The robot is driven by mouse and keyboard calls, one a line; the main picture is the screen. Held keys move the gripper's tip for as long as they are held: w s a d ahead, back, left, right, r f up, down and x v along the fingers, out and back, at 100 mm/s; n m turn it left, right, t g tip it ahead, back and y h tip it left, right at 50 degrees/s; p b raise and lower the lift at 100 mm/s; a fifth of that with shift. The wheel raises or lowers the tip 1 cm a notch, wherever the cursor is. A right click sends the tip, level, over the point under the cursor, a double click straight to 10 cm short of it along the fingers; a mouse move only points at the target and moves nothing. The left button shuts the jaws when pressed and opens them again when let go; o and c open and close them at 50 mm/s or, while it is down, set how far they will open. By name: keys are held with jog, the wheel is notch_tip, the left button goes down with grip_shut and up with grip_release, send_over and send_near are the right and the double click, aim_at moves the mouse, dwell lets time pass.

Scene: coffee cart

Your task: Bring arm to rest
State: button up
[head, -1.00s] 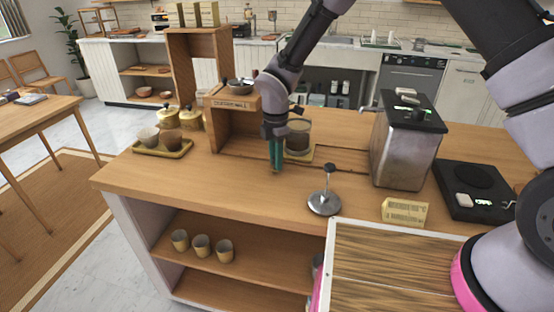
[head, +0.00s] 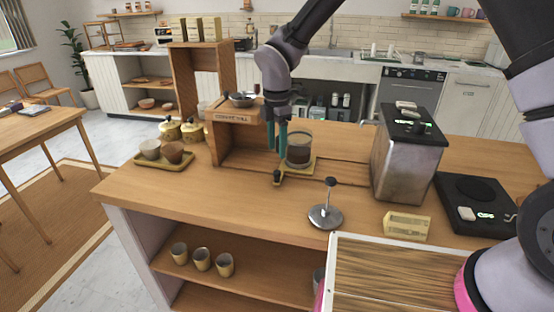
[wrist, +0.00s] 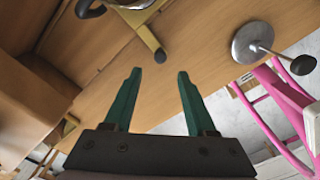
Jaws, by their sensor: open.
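My gripper (head: 277,136) has green fingers and hangs above the wooden counter (head: 240,190), just left of a dark glass jar (head: 299,150).
A wooden stand (head: 222,150) is close left of my gripper. A metal tamper (head: 325,215) stands in front, with a steel box machine (head: 408,155) and black hotplate (head: 470,198) right. A tray with cups (head: 165,163) is left.

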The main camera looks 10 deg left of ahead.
jog(key=shift+r, duration=0.7)
jog(key=w+d+r+m+t+y, duration=0.1)
jog(key=w+d+r+m+t, duration=0.25)
jog(key=d+r+m, duration=1.3)
jog(key=s+d+r+m+t, duration=0.1)
jog(key=s+d+r+m, duration=0.3)
jog(key=d, duration=0.4)
jog(key=s+d+r+m+t, duration=0.1)
jog(key=s+d+r+m, duration=0.3)
jog(key=d, duration=0.4)
jog(key=s+d+r+m+t+y, duration=0.1)
jog(key=s+d+r+m, duration=0.3)
jog(key=s+d+m, duration=0.2)
jog(key=d, duration=0.2)
jog(key=shift+s+d+m+t, duration=0.15)
jog(key=shift+d+m+t, duration=0.2)
jog(key=shift+d, duration=0.05)
